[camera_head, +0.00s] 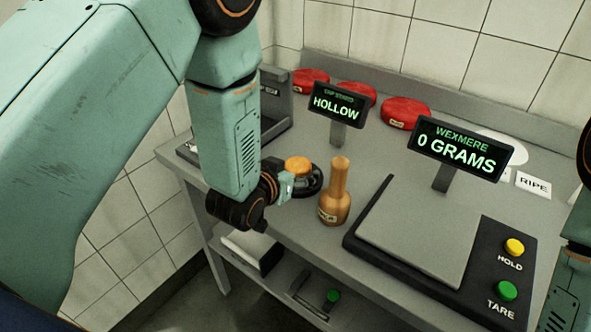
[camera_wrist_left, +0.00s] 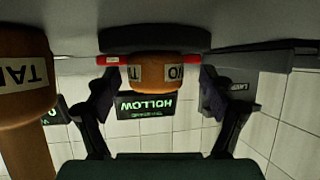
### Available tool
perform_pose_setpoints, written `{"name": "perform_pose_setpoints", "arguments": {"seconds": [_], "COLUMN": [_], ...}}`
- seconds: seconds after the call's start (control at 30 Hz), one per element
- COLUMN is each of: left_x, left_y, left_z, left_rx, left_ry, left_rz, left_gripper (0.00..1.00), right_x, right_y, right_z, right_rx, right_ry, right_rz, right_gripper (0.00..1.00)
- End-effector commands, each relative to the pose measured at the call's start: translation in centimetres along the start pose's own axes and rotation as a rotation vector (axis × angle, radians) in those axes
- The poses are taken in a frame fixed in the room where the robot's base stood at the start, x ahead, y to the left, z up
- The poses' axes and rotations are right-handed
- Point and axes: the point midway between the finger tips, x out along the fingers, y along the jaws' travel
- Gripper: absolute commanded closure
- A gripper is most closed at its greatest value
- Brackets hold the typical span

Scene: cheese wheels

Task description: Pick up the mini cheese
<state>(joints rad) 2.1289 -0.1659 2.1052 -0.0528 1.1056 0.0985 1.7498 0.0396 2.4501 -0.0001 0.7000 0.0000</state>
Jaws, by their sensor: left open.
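The mini cheese (camera_head: 299,165) is a small orange disc on a round black pad (camera_head: 314,183) on the table. My left gripper (camera_head: 290,186) is low beside the pad, on its near side, and points toward the cheese. In the left wrist view, which is upside down, the cheese (camera_wrist_left: 160,72) with a partly hidden white label sits between the two spread fingers of the left gripper (camera_wrist_left: 158,97). Gaps show on both sides of it, so the gripper is open and empty. My right gripper is not in view; only part of that arm shows at the right edge.
A wooden tapper (camera_head: 335,195) stands upright just right of the pad; it also looms close in the wrist view (camera_wrist_left: 25,75). A sign reading HOLLOW (camera_head: 338,104) stands behind. A scale (camera_head: 415,235) shows 0 GRAMS. Three red cheese wheels (camera_head: 405,112) lie at the back.

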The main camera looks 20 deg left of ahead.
Motion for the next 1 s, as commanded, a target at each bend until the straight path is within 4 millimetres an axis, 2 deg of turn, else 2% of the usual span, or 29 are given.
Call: {"name": "perform_pose_setpoints", "arguments": {"seconds": [0.17, 0.87, 1.0], "left_x": [0.11, 0.07, 0.08], "left_y": [0.07, 0.05, 0.05], "left_z": [-0.06, -0.1, -0.13], "left_rx": [0.001, 0.001, 0.001], "left_ry": [0.0, 0.001, 0.002], "left_rz": [0.001, 0.001, 0.001], "left_gripper": [0.18, 0.78, 0.78], "right_x": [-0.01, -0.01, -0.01], "right_y": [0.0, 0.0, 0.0], "right_z": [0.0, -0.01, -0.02], "right_rx": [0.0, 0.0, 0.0], "right_ry": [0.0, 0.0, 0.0], "right_rz": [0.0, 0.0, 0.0], "right_gripper": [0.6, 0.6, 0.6]}}
